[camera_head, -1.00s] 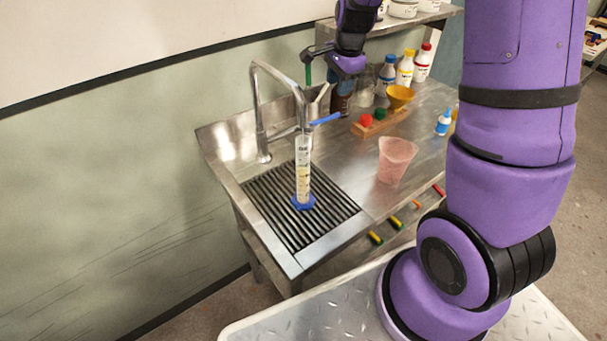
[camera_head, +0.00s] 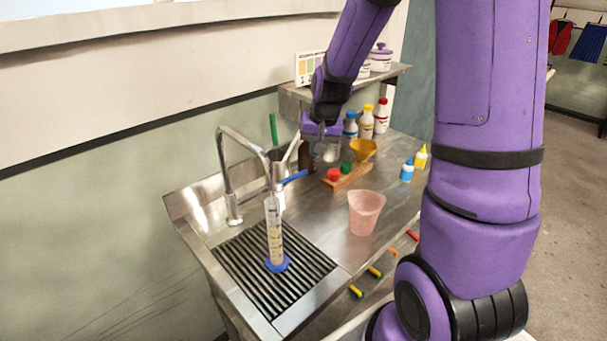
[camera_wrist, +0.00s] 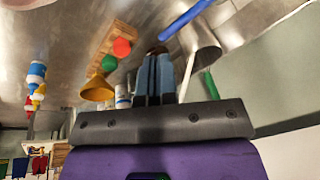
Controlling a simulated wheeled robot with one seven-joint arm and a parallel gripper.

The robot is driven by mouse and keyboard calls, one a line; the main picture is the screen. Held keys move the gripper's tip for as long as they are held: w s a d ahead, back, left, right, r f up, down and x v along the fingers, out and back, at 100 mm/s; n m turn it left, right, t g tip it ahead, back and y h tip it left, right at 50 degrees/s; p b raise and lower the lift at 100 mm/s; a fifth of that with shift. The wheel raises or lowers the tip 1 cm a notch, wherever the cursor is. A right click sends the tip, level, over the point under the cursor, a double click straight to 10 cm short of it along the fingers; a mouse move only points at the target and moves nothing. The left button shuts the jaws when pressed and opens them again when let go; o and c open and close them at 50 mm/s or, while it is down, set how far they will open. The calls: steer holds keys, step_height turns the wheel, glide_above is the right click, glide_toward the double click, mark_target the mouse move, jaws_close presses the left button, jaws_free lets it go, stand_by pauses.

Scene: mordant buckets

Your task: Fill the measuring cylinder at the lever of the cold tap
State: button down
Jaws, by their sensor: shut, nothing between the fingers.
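The measuring cylinder (camera_head: 274,232), clear with a scale and a blue base, stands upright on the sink's drain grid in the head view. Its top is just under the tap's spout end; I cannot tell the liquid level. The steel tap (camera_head: 226,165) has a blue lever (camera_head: 292,177) pointing right; the lever also shows at the top of the wrist view (camera_wrist: 186,20). My gripper (camera_head: 321,150) is behind and right of the lever, above the counter. In the wrist view its fingers (camera_wrist: 154,72) are together and empty, apart from the lever.
A pink beaker (camera_head: 365,212) stands on the counter right of the grid. A wooden rack with red and green pieces (camera_head: 345,178), a yellow funnel (camera_head: 363,149) and bottles (camera_head: 381,116) stand near my gripper. A green stick (camera_head: 273,130) rises behind the tap.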

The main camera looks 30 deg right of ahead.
mark_target(300, 174)
steer(key=w+f+n, duration=0.4)
steer(key=f+n, duration=0.2)
steer(key=f, duration=0.4)
steer(key=shift+w+a, duration=0.15)
steer(key=shift+a, duration=0.15)
stand_by(0.5)
steer(key=shift+w+n, duration=0.1)
steer(key=shift+n, duration=0.2)
steer(key=shift+w+f+n, duration=0.1)
steer(key=shift+w+n, duration=0.6)
steer(key=shift+w, duration=0.05)
